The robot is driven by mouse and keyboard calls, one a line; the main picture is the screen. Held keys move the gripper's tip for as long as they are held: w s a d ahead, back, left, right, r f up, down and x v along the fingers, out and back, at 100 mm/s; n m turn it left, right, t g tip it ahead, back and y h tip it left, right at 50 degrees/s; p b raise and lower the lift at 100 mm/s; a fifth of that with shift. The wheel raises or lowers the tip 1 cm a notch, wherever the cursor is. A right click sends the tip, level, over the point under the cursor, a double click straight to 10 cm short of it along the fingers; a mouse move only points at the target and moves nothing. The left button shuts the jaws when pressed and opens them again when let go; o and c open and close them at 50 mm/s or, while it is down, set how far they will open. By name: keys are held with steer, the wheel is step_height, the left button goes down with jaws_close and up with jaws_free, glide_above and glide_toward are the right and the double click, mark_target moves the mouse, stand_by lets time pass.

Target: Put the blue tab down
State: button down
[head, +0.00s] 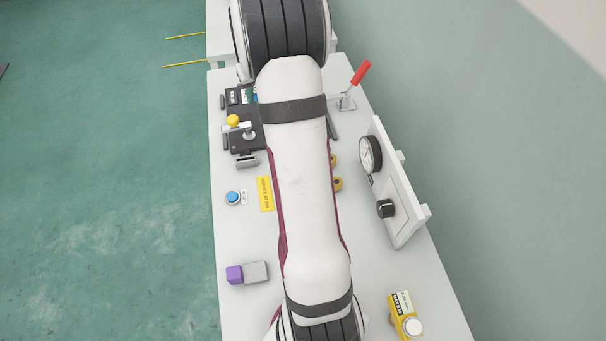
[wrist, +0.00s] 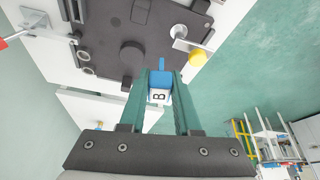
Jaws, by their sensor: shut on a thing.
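My gripper (wrist: 160,84) shows in the wrist view, its two green fingers shut on the blue tab (wrist: 160,79). The tab has a white face marked "B" turned toward the camera, and a narrow blue tongue points away from the gripper. The dark fixture plate (wrist: 112,52) lies beyond the tab; I cannot tell whether the tab touches it. In the head view the fixture plate (head: 240,140) is partly covered by my arm, and my gripper is hidden there.
A clamp with a yellow knob (wrist: 197,58) stands near the plate's edge.

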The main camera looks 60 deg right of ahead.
steer(key=w+a+r+n+y, duration=0.15)
steer(key=a+r, duration=0.25)
steer(key=a, duration=0.4)
steer(key=w+a+r+n+h, duration=0.15)
steer(key=a+r, duration=0.25)
steer(key=a, duration=0.4)
steer(key=s+a+r+n+y, duration=0.25)
steer(key=s+a, duration=0.25)
steer(key=a, duration=0.6)
steer(key=s+d+f+n+y, duration=0.1)
steer(key=s+d+f+n, duration=0.1)
steer(key=s+d+f, duration=0.45)
steer(key=s+d+f+n, duration=0.2)
steer(key=s+d+f, duration=0.1)
steer(key=s+d, duration=0.65)
steer(key=s+d+f+n+y, duration=0.1)
steer(key=s+d+f, duration=0.4)
steer(key=s, duration=0.5)
steer(key=shift+n, duration=0.25)
steer(key=w+f, duration=0.2)
steer(key=w, duration=0.1)
steer(key=w+f, duration=0.2)
steer(key=w, duration=0.2)
steer(key=w+f, duration=0.2)
steer(key=w, duration=0.2)
steer(key=shift+d, duration=0.1)
steer(key=f, duration=0.4)
steer(key=shift+w+f, duration=0.1)
steer(key=shift+w, duration=0.1)
steer(key=shift+f, duration=0.15)
